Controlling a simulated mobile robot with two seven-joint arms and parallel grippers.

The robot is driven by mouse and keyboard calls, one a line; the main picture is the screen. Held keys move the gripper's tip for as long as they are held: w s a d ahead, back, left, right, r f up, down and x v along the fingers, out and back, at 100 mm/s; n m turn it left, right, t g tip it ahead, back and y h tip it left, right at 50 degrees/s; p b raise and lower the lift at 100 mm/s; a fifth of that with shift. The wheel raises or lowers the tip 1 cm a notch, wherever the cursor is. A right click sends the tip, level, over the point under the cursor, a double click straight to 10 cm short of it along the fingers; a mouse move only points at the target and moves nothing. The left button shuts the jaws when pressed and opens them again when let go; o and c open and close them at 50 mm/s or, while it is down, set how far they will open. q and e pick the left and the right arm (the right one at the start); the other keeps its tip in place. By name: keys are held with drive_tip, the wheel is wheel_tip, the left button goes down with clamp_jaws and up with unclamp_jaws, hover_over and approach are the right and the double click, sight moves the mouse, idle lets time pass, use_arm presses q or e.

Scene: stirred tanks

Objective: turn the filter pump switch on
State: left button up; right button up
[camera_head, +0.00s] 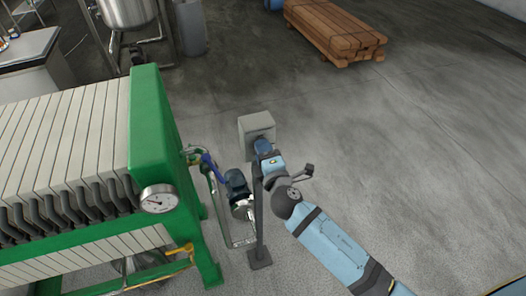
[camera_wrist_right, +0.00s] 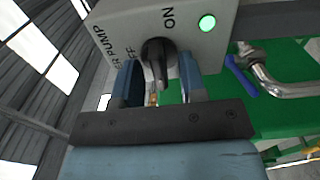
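The grey switch box (camera_head: 257,129) stands on a post in the head view, with my right gripper (camera_head: 263,148) at its near side. In the right wrist view the box face (camera_wrist_right: 200,45) carries the words ON, OFF and PUMP, partly hidden. Its black knob (camera_wrist_right: 158,52) sits between the fingertips of my right gripper (camera_wrist_right: 160,85). The fingers are apart, one on each side of the knob, with gaps showing beside its narrow lower part. A green lamp (camera_wrist_right: 207,22) on the box is lit. The knob's exact pointing is hard to tell. My left gripper is not in view.
The green-framed filter press (camera_head: 150,130) with a pressure gauge (camera_head: 158,199) stands at the left. A pump (camera_head: 237,187) and piping lie close left of the post. A stack of planks (camera_head: 335,28) lies at the back. The floor on the right is clear.

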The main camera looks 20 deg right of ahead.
drive_tip(key=s+b, duration=0.2)
drive_tip(key=s, duration=1.1)
drive_tip(key=shift+s+d+b, duration=0.25)
drive_tip(key=shift+s+b, duration=0.1)
drive_tip(key=shift+s, duration=0.05)
drive_tip(key=s+d+f+m+g+y+p, duration=0.2)
drive_tip(key=s+f+m+g+p, duration=0.5)
drive_tip(key=m, duration=0.8)
drive_tip(key=s+d+f+p, duration=0.1)
drive_tip(key=s+f+p, duration=0.1)
drive_tip(key=s+f, duration=0.2)
drive_tip(key=shift+f+m+y, duration=0.3)
drive_tip(key=shift+f, duration=0.1)
